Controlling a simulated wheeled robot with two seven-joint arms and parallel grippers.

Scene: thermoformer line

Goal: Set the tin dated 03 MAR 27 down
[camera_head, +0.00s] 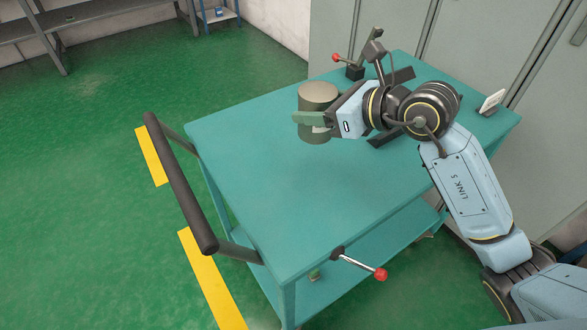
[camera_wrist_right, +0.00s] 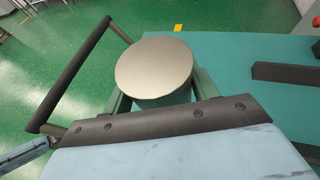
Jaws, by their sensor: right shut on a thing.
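A plain grey-beige tin (camera_head: 318,94) stands upright at the far left part of the teal cart top (camera_head: 290,190). My right gripper (camera_head: 312,118) is shut on the tin, its green fingers around the sides. In the right wrist view the tin's smooth round lid (camera_wrist_right: 154,66) shows between the two fingers (camera_wrist_right: 155,92). No date is readable on the tin in either view. I cannot tell whether its base touches the cart top. My left gripper is not in view.
Dark bars (camera_head: 400,76) lie on the cart top beside my right wrist. A red-knobbed lever (camera_head: 337,58) stands at the far edge, a small white sign (camera_head: 492,101) at the right corner. A black push handle (camera_head: 180,185) runs along the left. The near cart top is clear.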

